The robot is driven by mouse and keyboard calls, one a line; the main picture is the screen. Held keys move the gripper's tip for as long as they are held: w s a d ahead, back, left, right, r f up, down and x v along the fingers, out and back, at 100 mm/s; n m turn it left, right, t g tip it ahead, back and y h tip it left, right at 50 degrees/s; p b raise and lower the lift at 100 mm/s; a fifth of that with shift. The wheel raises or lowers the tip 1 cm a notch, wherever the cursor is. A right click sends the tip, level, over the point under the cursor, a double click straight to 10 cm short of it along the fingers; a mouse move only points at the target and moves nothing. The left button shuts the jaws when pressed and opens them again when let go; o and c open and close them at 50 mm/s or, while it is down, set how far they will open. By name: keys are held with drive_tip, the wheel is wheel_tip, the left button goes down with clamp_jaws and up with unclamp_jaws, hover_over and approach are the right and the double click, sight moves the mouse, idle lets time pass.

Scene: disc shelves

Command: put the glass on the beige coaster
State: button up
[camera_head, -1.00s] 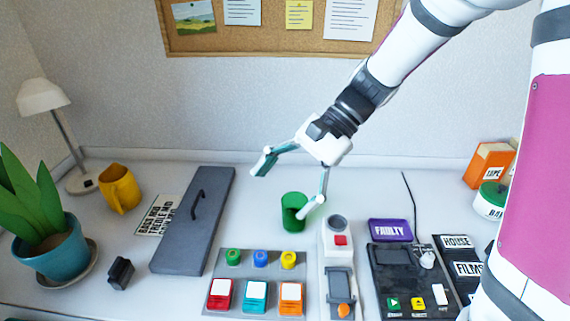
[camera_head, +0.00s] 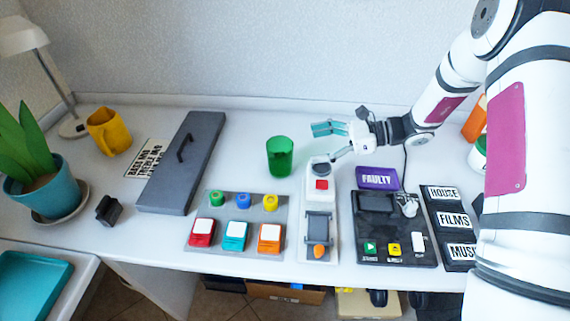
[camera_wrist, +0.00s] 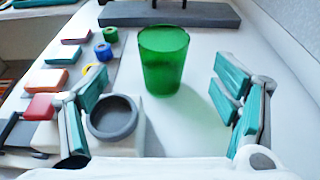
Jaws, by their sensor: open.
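The green glass (camera_head: 280,157) stands upright on the white desk, left of the grey-and-white device with a red button. My gripper (camera_head: 331,142) is open and empty, low over the desk to the right of the glass, its fingers pointing left towards it. In the wrist view the glass (camera_wrist: 163,62) stands ahead, between and beyond the two spread fingers (camera_wrist: 165,95), touching neither. I cannot make out a beige coaster in any view.
The device (camera_head: 318,222) has a round grey top part (camera_wrist: 113,117) close to one finger. A panel of coloured buttons (camera_head: 237,235) lies in front of the glass. A dark grey board with a handle (camera_head: 192,150) lies left. Desk behind the glass is clear.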

sight(280, 147)
drive_tip(key=shift+x, duration=5.2)
drive_tip(key=shift+w+a, duration=0.1)
drive_tip(key=shift+w, duration=0.1)
clamp_jaws()
drive_tip(key=shift+r, duration=0.15)
